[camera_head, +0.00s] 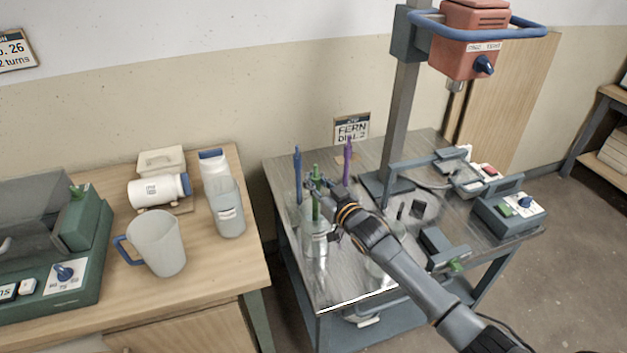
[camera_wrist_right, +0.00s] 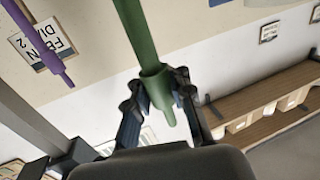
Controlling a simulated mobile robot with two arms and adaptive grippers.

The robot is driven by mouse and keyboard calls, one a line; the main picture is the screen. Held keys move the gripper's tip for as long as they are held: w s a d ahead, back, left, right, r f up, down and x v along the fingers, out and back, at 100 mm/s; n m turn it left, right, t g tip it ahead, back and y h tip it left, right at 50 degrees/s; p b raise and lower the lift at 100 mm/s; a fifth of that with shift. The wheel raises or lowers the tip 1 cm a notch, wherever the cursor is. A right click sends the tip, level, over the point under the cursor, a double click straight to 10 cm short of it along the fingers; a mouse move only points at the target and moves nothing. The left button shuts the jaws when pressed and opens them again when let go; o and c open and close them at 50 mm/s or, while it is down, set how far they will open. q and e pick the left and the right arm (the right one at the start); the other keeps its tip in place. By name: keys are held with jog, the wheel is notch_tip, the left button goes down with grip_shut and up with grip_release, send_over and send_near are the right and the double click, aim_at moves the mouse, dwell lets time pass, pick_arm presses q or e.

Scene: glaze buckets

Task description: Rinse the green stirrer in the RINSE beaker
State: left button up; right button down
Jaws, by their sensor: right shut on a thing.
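The green stirrer (camera_head: 316,210) stands upright over the metal table, its lower part in or behind a clear glass vessel (camera_head: 318,248); I cannot tell how deep. My right gripper (camera_head: 322,188) is shut on its upper part. In the right wrist view the green stirrer (camera_wrist_right: 140,35) runs between the two fingers (camera_wrist_right: 158,92). A blue stirrer (camera_head: 298,170) stands to the left and a purple stirrer (camera_head: 347,160) to the right; the purple one also shows in the wrist view (camera_wrist_right: 42,52). No RINSE label is readable. My left gripper is not in view.
A red-headed mixer (camera_head: 470,42) on a column stands at the back of the metal table (camera_head: 345,292). A control box (camera_head: 508,212) is at its right. On the wooden table (camera_head: 205,262) are a jug (camera_head: 158,247), a translucent container (camera_head: 228,222) and a white bottle (camera_head: 155,192).

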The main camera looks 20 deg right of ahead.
aim_at(315, 205)
jog(key=shift+f, duration=0.1)
jog(key=shift+f+b, duration=1.05)
jog(key=shift+f, duration=0.3)
jog(key=shift+r, duration=0.15)
jog(key=shift+r+p, duration=1.35)
jog(key=shift+f, duration=0.15)
jog(key=shift+f+b, duration=1.1)
jog(key=shift+f, duration=0.2)
